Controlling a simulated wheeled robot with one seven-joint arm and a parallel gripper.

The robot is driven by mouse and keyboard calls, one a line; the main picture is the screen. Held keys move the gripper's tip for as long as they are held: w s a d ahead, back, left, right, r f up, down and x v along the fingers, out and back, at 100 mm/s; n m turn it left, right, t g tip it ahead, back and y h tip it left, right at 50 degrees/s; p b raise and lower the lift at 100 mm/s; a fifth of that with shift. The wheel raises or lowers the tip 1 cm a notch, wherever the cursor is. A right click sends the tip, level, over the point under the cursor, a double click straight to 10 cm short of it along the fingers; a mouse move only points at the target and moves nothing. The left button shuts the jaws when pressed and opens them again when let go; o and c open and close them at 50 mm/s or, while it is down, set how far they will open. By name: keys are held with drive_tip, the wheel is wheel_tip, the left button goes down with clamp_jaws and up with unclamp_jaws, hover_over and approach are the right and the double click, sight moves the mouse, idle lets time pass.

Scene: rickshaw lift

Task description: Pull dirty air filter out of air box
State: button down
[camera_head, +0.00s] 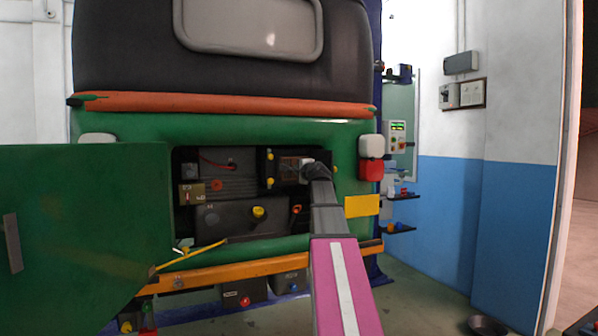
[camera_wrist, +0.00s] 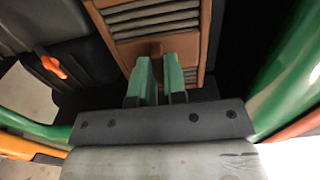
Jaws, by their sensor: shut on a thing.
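The dirty air filter (camera_wrist: 130,48) has a brown frame and grey pleats. It lies just beyond my fingertips in the wrist view, and a small part shows as a brownish patch in the head view (camera_head: 289,164). My gripper (camera_wrist: 160,65) has green fingers and is shut on the filter's small brown tab. The dark air box (camera_head: 267,167) is in the right part of the open rear engine bay. The filter appears to sit in it; my wrist hides part of the opening in the head view (camera_head: 308,172).
A green door (camera_head: 85,230) hangs open at the left of the bay. A yellow-capped dark tank (camera_head: 230,216) sits below, with an orange-handled part (camera_head: 295,210) beside it. An orange bumper (camera_head: 240,268) runs underneath. The floor at the right is mostly clear, with a dark bowl (camera_head: 488,325).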

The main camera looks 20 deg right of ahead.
drive_tip(key=shift+s, duration=2.4)
